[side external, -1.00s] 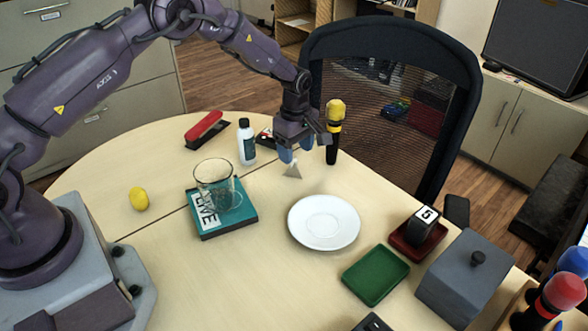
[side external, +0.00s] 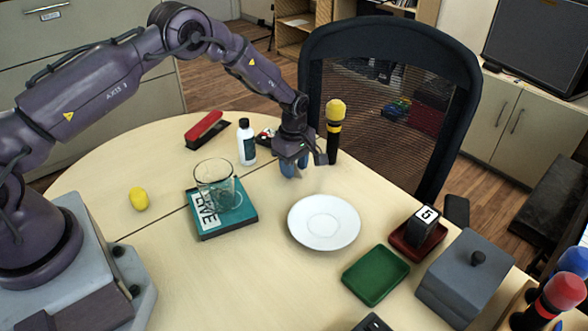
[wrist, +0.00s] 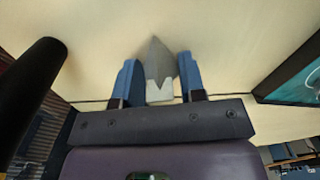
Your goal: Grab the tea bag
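The tea bag is a small grey pyramid (wrist: 161,70), seen in the wrist view between the two blue fingertips of my gripper (wrist: 158,70). The fingers stand apart on either side of it; whether either one touches it is hard to tell. In the side view my gripper (side external: 293,165) points down, low over the table, and its blue fingers hide the tea bag.
A white saucer (side external: 340,240) lies in front of my gripper. The yellow-topped microphone (side external: 333,145) stands close on its right, a white bottle (side external: 246,143) on its left. A glass (side external: 212,178) stands on a teal book (side external: 240,222). A green tray (side external: 375,275) lies nearer the front.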

